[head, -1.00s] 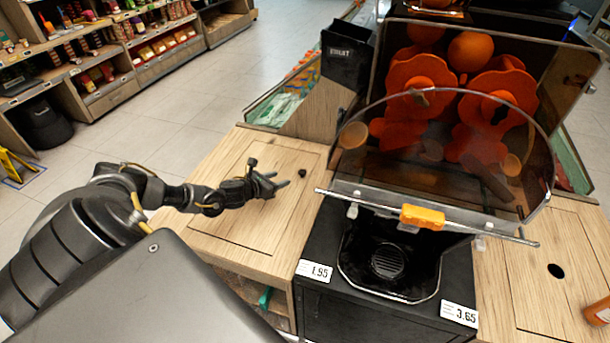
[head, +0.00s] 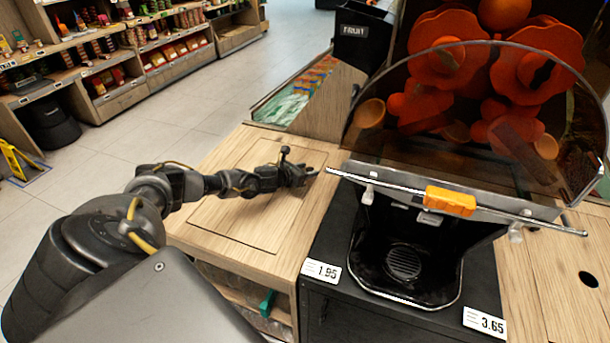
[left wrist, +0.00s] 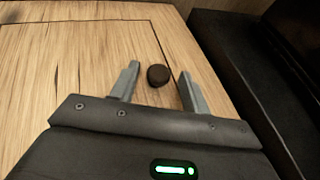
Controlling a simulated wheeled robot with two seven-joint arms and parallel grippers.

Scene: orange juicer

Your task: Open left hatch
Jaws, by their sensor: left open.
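The left hatch (head: 235,226) is a wooden panel outlined by a thin dark line in the counter left of the juicer. It lies flat and closed. In the left wrist view the hatch (left wrist: 60,85) has a small dark round spot (left wrist: 158,75) near its corner; I cannot tell whether it is a hole or a knob. My left gripper (head: 312,171) is low over the hatch's right side. In the left wrist view its open, empty fingers (left wrist: 159,78) stand on either side of the dark spot. In the head view the gripper hides that spot. My right gripper is not in view.
The black juicer (head: 405,262) with its clear cover and orange handle (head: 450,201) stands close to the right of the gripper. A black fruit bin (head: 362,45) is behind. The right counter has a dark hole (head: 588,280). The hatch's left part is clear.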

